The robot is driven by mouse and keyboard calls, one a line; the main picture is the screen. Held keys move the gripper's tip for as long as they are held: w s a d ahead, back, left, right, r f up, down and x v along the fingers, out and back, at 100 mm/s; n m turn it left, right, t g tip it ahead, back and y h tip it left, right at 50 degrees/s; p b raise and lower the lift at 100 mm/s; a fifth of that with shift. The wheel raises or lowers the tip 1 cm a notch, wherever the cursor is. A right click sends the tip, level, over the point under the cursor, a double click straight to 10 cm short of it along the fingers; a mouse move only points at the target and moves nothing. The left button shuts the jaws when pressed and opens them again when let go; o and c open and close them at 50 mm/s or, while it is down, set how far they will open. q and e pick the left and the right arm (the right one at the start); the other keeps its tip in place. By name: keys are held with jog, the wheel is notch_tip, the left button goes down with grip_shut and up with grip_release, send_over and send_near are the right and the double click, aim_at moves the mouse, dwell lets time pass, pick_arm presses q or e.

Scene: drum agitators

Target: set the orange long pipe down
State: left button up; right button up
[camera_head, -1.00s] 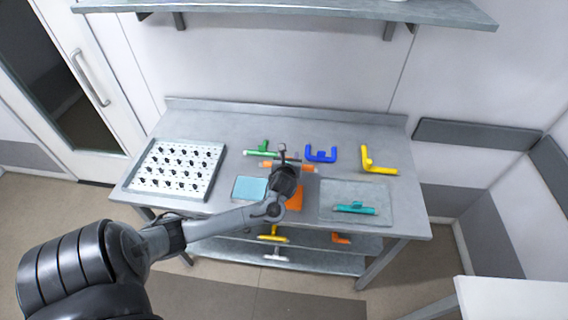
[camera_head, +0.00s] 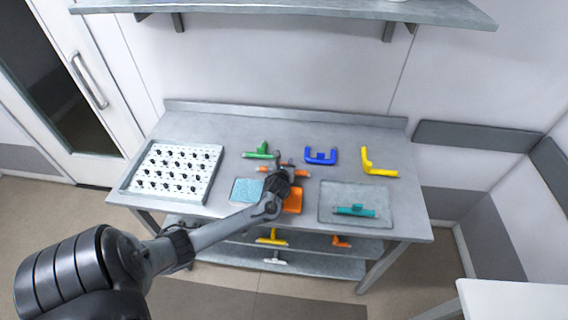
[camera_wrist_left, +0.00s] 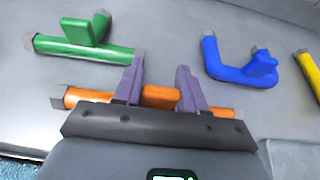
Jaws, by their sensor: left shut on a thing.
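The orange long pipe (camera_head: 301,172) lies crosswise in my left gripper (camera_head: 286,168), with an end showing on each side, over the middle of the metal table. In the left wrist view, the gripper's two purple fingers (camera_wrist_left: 160,88) are closed on the pipe (camera_wrist_left: 160,98), and its grey end caps show. The pipe is level and very close to the tabletop; I cannot tell whether it touches. My gripper body hides part of it. My right gripper is not in view.
A green fitting (camera_head: 262,151) lies just behind the pipe, and a blue U-shaped fitting (camera_head: 321,157) to its right. A yellow elbow (camera_head: 378,166) lies further right. A light blue mat (camera_head: 247,190), an orange mat (camera_head: 293,201) and a grey tray (camera_head: 368,193) are in front.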

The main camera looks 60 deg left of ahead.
pick_arm(q)
jog(key=shift+f, duration=0.15)
jog(key=o, duration=1.2)
jog(key=shift+c, duration=0.2)
jog(key=shift+d+r, duration=0.1)
jog(key=shift+r, duration=0.15)
jog(key=shift+s+d+r, duration=0.2)
jog(key=shift+s+d, duration=0.05)
jog(key=p+v, duration=0.2)
jog(key=v, duration=0.7)
jog(key=shift+s+d+r, duration=0.1)
jog(key=shift+s+d, duration=0.1)
jog(key=shift+d, duration=0.05)
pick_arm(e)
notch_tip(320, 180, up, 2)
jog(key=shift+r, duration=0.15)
pick_arm(q)
jog(key=shift+s+d+r, duration=0.1)
jog(key=shift+s+d, duration=0.1)
jog(key=shift+d, duration=0.05)
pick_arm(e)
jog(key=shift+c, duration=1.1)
pick_arm(q)
jog(key=shift+s+d+r, duration=0.1)
jog(key=shift+s+d, duration=0.1)
jog(key=shift+d, duration=0.05)
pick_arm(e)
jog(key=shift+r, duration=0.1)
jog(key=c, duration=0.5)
